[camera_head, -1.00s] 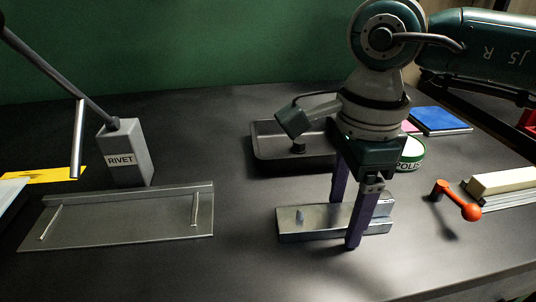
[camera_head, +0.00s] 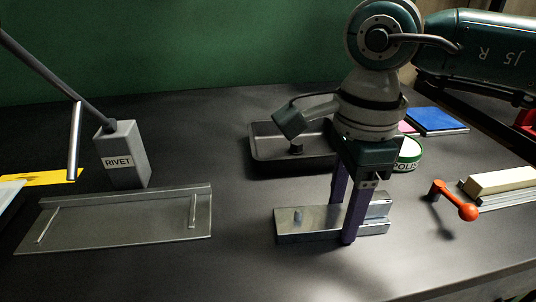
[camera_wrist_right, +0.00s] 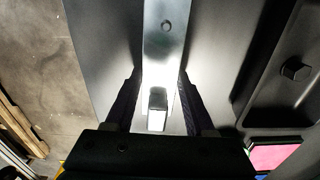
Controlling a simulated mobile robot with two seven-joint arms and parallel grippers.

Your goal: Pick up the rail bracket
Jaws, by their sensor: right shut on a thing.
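The rail bracket (camera_head: 308,222), a grey metal piece with a small upright stud and a raised block at its right end, lies at the front middle of the dark bench. My right gripper (camera_head: 345,222) points down over it, one finger on the near side and one on the far side, shut on it. In the right wrist view the bracket (camera_wrist_right: 165,45) runs between the two dark fingers (camera_wrist_right: 158,82). The bracket appears to rest on the bench; a lift cannot be made out. My left gripper is not in view.
A dark tray (camera_head: 262,160) stands behind the bracket. A flat metal plate fixture (camera_head: 120,225) and the RIVET block (camera_head: 122,150) are at left. A crank with an orange knob (camera_head: 466,213) and a cream block (camera_head: 500,181) are at right. Bench between plate and bracket is clear.

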